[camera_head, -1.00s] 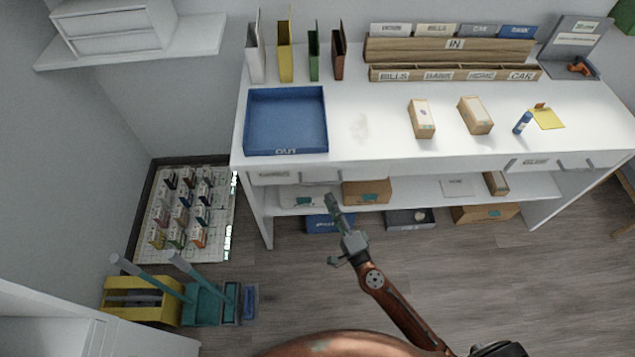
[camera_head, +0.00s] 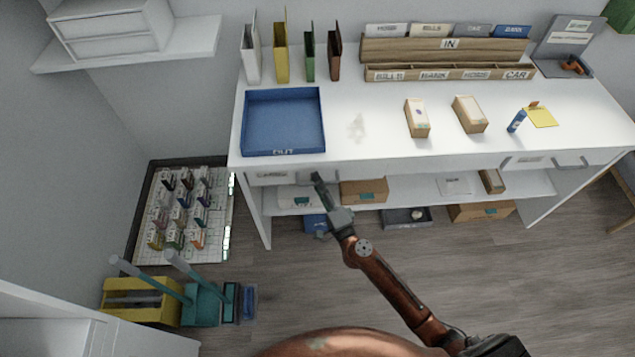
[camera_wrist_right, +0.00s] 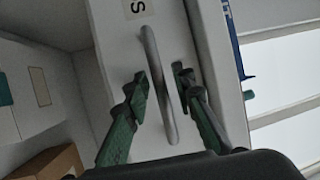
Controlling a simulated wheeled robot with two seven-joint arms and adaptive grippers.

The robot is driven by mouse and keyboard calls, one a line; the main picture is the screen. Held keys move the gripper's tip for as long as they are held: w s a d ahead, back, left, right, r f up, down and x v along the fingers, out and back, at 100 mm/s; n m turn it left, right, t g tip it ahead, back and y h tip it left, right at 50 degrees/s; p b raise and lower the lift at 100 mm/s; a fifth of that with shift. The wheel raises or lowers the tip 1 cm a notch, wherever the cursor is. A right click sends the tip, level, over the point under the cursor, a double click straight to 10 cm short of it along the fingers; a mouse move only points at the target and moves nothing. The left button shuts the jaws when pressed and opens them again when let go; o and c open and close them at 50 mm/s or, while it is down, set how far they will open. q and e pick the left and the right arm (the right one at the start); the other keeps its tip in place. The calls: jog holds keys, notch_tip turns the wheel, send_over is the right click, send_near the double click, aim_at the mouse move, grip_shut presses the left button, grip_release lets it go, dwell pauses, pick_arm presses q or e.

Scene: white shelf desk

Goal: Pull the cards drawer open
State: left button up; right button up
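The cards drawer (camera_head: 272,176) is the white left drawer under the desk top, below the blue tray. Its front looks flush with the desk, so it appears shut. Its label is too blurred to read fully in the head view; the wrist view shows the label's end, an "S". My right gripper (camera_head: 318,182) is at this drawer's front, partly covering its handle. In the right wrist view the grey bar handle (camera_wrist_right: 157,75) stands between the two green fingers of the right gripper (camera_wrist_right: 161,84), which is open, with gaps on both sides. My left gripper is not in view.
The desk top (camera_head: 370,100) carries a blue tray (camera_head: 285,151), small boxes and upright folders. A second drawer (camera_head: 545,160) is at the right. A lower shelf (camera_head: 415,186) with boxes lies beneath. The floor (camera_head: 460,270) before the desk is clear.

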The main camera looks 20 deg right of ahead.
grip_shut()
dwell(0.5)
